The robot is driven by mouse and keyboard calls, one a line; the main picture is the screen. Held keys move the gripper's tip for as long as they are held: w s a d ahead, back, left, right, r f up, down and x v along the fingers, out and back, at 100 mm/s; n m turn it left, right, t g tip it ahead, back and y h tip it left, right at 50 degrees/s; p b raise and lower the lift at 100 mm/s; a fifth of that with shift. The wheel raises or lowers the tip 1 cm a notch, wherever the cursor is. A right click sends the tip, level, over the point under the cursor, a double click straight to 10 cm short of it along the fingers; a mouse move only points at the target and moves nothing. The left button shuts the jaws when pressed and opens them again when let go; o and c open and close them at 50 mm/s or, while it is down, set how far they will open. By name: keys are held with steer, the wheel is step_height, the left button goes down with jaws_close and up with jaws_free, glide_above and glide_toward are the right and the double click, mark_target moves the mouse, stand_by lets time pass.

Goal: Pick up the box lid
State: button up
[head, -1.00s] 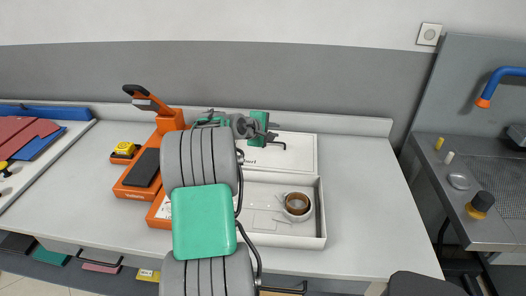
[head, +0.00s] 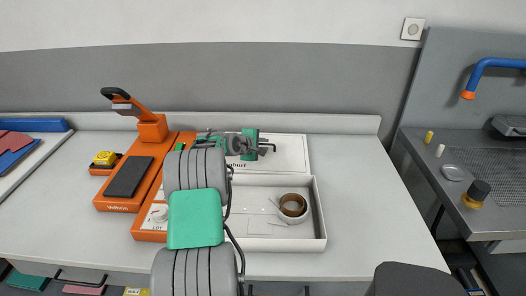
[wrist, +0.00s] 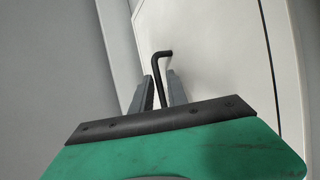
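The white box lid (head: 294,153) lies flat-looking behind the open white box (head: 321,240) in the head view. A thin black bent handle (head: 270,148) shows on the lid. In the wrist view the lid (wrist: 225,60) fills the right side, and the black handle (wrist: 161,72) stands between the two fingers of my gripper (wrist: 160,92). Gaps show on both sides of the handle, so the fingers look open around it. My arm hides the lid's left part.
The box holds a brown tape roll (head: 292,205). Orange devices (head: 125,190) and a yellow tape measure (head: 105,158) stand to the left. The counter (head: 350,190) is clear to the right of the box. A metal sink unit (head: 440,160) stands at the far right.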

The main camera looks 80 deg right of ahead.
jaws_close()
steer(key=shift+r, duration=0.15)
stand_by(0.5)
